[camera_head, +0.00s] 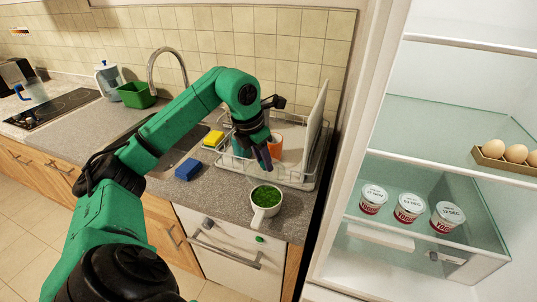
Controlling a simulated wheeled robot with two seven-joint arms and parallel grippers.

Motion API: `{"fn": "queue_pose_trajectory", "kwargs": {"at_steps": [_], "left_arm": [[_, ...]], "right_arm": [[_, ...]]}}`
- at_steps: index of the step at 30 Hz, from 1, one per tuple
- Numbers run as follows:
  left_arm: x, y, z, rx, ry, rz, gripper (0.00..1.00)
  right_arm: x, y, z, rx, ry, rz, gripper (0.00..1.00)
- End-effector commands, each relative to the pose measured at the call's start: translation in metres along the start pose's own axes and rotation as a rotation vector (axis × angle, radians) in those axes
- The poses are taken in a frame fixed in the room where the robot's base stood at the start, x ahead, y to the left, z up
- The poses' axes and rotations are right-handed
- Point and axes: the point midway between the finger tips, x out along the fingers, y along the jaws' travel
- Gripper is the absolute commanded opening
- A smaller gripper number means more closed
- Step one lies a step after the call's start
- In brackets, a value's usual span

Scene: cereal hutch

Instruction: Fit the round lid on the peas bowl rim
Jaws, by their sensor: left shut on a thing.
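The peas bowl (257,217), white with a short handle towards me, stands near the counter's front edge, in front of the dish rack. Green peas (266,195) fill it and its top looks uncovered. My left gripper (264,165) points down just above and behind the bowl, apart from its rim. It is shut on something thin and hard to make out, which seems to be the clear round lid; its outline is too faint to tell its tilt. My right gripper is out of view.
A wire dish rack (293,183) with an orange cup (276,146) and an upright white board (316,119) stands close behind. The open fridge with yogurt cups (409,208) is at right.

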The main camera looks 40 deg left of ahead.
Motion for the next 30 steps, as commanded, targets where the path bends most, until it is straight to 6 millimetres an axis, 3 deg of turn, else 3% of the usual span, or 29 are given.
{"fn": "queue_pose_trajectory", "kwargs": {"at_steps": [4,16,30], "left_arm": [[0.016,-0.001,-0.004,0.001,0.000,-0.001,0.00],[0.050,-0.001,-0.014,0.001,0.000,-0.001,0.00],[0.085,0.000,-0.024,0.001,0.002,0.000,0.00]], "right_arm": [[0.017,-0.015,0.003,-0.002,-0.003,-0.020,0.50],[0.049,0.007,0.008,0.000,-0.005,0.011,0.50],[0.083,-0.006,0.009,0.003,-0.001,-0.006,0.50]]}}
